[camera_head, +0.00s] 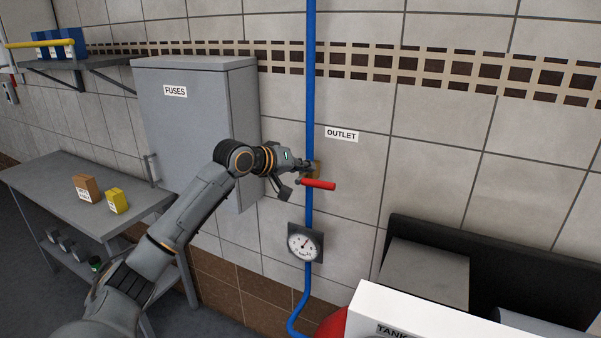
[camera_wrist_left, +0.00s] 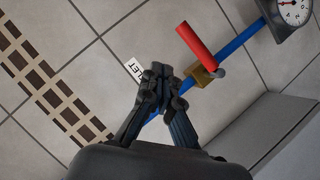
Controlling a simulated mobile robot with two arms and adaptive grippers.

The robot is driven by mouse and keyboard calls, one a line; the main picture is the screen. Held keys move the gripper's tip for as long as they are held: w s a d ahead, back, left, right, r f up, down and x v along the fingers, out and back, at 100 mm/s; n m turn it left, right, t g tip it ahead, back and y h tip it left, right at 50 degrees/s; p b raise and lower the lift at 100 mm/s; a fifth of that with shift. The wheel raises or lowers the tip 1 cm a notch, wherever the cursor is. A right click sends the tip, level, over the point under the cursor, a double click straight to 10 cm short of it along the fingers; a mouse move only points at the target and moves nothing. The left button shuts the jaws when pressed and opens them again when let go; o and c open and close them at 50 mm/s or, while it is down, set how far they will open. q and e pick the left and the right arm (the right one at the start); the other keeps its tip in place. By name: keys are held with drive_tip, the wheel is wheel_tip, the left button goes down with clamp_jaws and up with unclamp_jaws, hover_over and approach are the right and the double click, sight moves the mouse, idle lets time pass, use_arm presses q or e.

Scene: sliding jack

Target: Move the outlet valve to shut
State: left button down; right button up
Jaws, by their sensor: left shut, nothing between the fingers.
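The outlet valve has a brass body (camera_head: 314,170) on the blue vertical pipe (camera_head: 310,90), below the OUTLET label (camera_head: 341,134). Its red handle (camera_head: 318,184) points right in the head view, across the pipe. In the left wrist view the red handle (camera_wrist_left: 194,42) sticks out from the brass body (camera_wrist_left: 203,75), at an angle to the pipe. My left gripper (camera_head: 306,168) is at the valve body, just above the handle. In the left wrist view its closed fingers (camera_wrist_left: 161,76) lie over the pipe, beside the valve and apart from the handle. My right gripper is not in view.
A pressure gauge (camera_head: 303,243) sits on the pipe below the valve. The grey FUSES cabinet (camera_head: 190,110) is on the wall to the left. A metal table (camera_head: 60,180) with small boxes stands at left. A white tank box (camera_head: 400,315) is at lower right.

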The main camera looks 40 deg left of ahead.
use_arm(q)
drive_tip(key=v, duration=0.2)
drive_tip(key=m+t+y+b, duration=0.3)
drive_tip(key=t+y+b, duration=0.1)
drive_tip(key=y+b, duration=0.2)
hover_over(317, 182)
drive_tip(key=s+d, duration=0.2)
drive_tip(key=s, duration=0.1)
wheel_tip(317, 182, down, 4)
drive_tip(key=shift+m+t+h, duration=0.3)
drive_tip(key=f, duration=0.3)
drive_tip(key=f+p, duration=0.1)
drive_tip(key=shift+w+f, duration=0.3)
drive_tip(key=shift+w, duration=0.1)
